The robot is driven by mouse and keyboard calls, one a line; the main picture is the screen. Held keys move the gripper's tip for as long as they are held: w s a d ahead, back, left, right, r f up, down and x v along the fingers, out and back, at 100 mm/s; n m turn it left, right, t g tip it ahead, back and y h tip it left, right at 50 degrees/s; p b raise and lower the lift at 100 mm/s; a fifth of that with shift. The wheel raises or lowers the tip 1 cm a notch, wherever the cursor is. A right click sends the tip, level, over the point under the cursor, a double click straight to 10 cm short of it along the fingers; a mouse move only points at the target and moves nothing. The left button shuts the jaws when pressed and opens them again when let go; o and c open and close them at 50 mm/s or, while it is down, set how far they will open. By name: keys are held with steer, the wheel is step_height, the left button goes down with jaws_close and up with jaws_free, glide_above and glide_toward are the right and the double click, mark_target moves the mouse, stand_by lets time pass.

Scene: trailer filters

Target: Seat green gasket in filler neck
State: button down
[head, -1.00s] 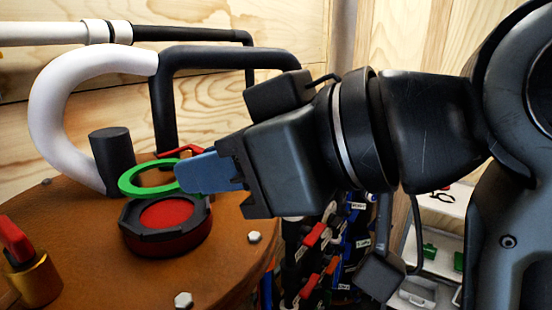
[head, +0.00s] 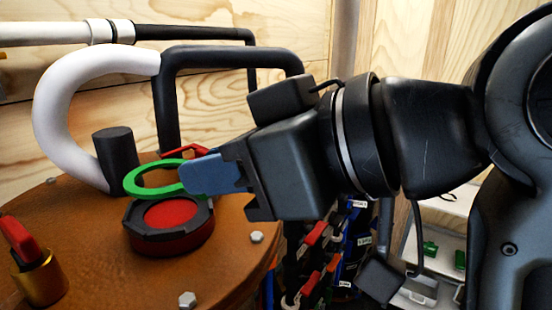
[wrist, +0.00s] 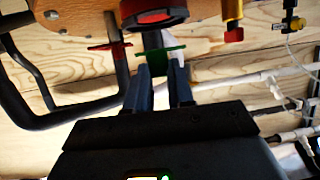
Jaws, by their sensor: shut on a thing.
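The green gasket (head: 137,187) is a flat ring, held by its right edge in my gripper (head: 196,174), whose blue fingers are shut on it. In the head view it appears above and slightly behind the filler neck (head: 168,232), a black octagonal rim with a red inside. The gasket looks apart from the rim and roughly level. In the wrist view the gasket (wrist: 172,52) shows as a thin green piece at the tips of my gripper (wrist: 160,75), with the filler neck (wrist: 153,14) at the top edge.
The filler neck stands on a brown round lid (head: 90,240) with bolts. A black post (head: 115,160), a white curved hose (head: 50,110) and a black pipe frame (head: 165,100) stand close behind. A red-handled brass valve (head: 38,275) is at the front left.

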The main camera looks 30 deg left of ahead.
steer(key=shift+f+b, duration=1.3)
steer(key=shift+f, duration=0.75)
steer(key=c, duration=0.9)
jaws_free()
steer(key=v, duration=0.7)
steer(key=shift+d+r+b, duration=0.2)
steer(key=shift+d+b, duration=0.15)
steer(key=shift+b, duration=0.05)
